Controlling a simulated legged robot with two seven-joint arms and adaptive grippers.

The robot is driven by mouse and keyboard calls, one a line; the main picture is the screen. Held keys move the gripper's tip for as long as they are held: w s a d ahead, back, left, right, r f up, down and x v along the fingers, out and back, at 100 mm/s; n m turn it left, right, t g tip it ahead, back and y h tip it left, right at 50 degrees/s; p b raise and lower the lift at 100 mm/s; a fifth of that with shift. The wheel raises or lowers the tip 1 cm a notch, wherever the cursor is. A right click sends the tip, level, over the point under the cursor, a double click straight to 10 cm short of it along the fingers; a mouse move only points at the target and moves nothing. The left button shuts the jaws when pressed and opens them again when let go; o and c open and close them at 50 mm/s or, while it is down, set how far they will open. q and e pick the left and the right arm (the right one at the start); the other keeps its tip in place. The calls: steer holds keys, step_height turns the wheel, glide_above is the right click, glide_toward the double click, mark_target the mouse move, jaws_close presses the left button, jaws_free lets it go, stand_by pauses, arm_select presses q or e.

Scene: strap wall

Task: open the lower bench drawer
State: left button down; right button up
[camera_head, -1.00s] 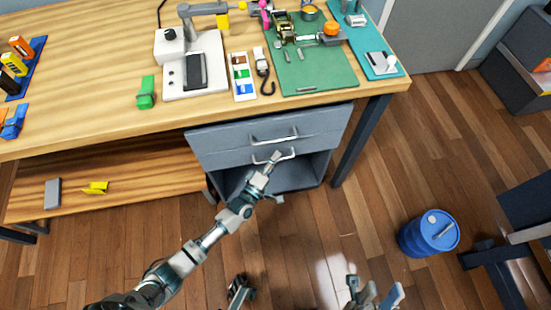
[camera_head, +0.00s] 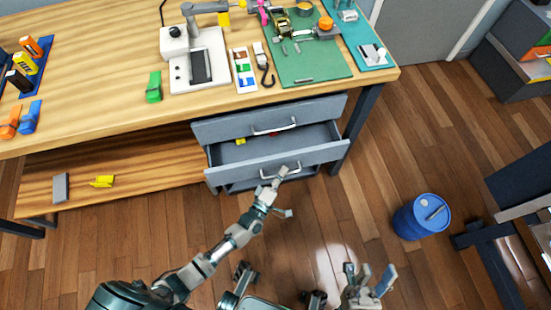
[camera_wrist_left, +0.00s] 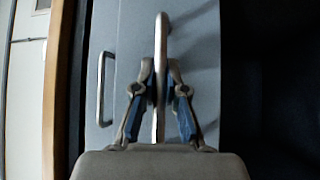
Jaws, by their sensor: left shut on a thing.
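My left gripper (camera_head: 282,172) is shut on the lower drawer's handle (camera_head: 297,173). In the left wrist view the handle (camera_wrist_left: 160,60) runs between the two fingers of the left gripper (camera_wrist_left: 160,90). The upper drawer (camera_head: 220,128) is closed, with its handle (camera_head: 274,128) free. My right gripper (camera_head: 368,285) is low in the head view, away from the drawers, with its fingers apart.
The bench top (camera_head: 110,110) holds a white device (camera_head: 195,60), a green mat (camera_head: 305,65) and a green clip (camera_head: 154,87). A blue barrel (camera_head: 421,217) stands on the floor at right. The bench leg (camera_head: 357,130) is right of the drawers. Floor in front is clear.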

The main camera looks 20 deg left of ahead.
arm_select(q)
steer(key=s+d+p, duration=0.2)
steer(key=s+d, duration=0.9)
steer(key=s, duration=0.5)
steer(key=shift+f, duration=0.3)
arm_select(e)
steer(key=w+a+f+n+g+y, duration=0.1)
steer(key=w+f+n+g, duration=0.1)
steer(key=w+g, duration=0.4)
steer(key=shift+w+a+f+y, duration=0.25)
steer(key=shift+a+f+y, duration=0.15)
steer(key=shift+f, duration=0.5)
arm_select(q)
steer(key=shift+s, duration=0.1)
steer(key=c, duration=1.2)
jaws_free()
arm_select(e)
steer(key=shift+w+d, duration=0.15)
steer(key=shift+d, duration=0.05)
arm_select(q)
steer(key=shift+r, duration=0.1)
steer(key=v, duration=1.1)
steer(key=shift+s, duration=0.35)
steer(key=shift+a, duration=0.15)
